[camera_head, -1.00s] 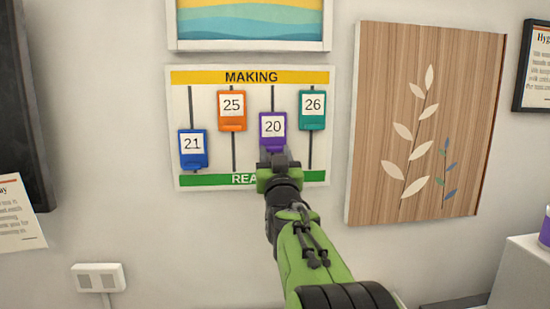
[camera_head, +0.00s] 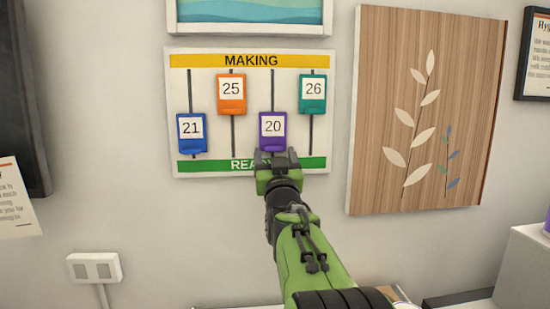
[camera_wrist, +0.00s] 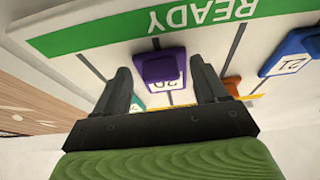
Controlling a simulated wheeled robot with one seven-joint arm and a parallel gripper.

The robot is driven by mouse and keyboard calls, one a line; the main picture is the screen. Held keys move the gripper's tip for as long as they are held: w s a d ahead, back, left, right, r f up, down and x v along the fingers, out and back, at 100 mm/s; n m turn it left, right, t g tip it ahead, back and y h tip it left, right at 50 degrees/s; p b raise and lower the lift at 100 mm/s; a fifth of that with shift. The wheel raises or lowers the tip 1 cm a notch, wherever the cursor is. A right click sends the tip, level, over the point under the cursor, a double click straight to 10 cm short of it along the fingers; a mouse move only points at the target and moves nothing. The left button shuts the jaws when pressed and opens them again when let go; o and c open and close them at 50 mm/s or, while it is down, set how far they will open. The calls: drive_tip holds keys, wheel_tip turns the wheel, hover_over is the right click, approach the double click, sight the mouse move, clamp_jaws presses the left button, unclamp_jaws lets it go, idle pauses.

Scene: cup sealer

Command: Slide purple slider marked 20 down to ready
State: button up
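The purple slider marked 20 (camera_head: 272,127) sits low on its vertical track on the white wall board (camera_head: 215,146), just above the green READY strip (camera_head: 310,163). It is about level with the blue slider marked 21 (camera_head: 191,132). My gripper (camera_head: 275,158) is just below it and hides part of the READY strip. In the wrist view, the gripper (camera_wrist: 165,82) has its two dark fingers apart, with the purple slider (camera_wrist: 160,68) between them. Small gaps show on both sides. Whether anything touches the slider is unclear.
The orange slider marked 25 (camera_head: 231,92) and the teal slider marked 26 (camera_head: 312,92) sit high near the yellow MAKING strip (camera_head: 200,61). A wooden leaf panel (camera_head: 380,110) hangs to the right. A wall socket (camera_head: 95,267) is at lower left.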

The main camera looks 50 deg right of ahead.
drive_tip(key=shift+s, duration=0.1)
drive_tip(key=b+v, duration=0.4)
drive_tip(key=v, duration=1.1)
drive_tip(key=shift+s+a+f+b, duration=0.15)
drive_tip(key=shift+a+b, duration=0.1)
drive_tip(key=shift+b, duration=0.05)
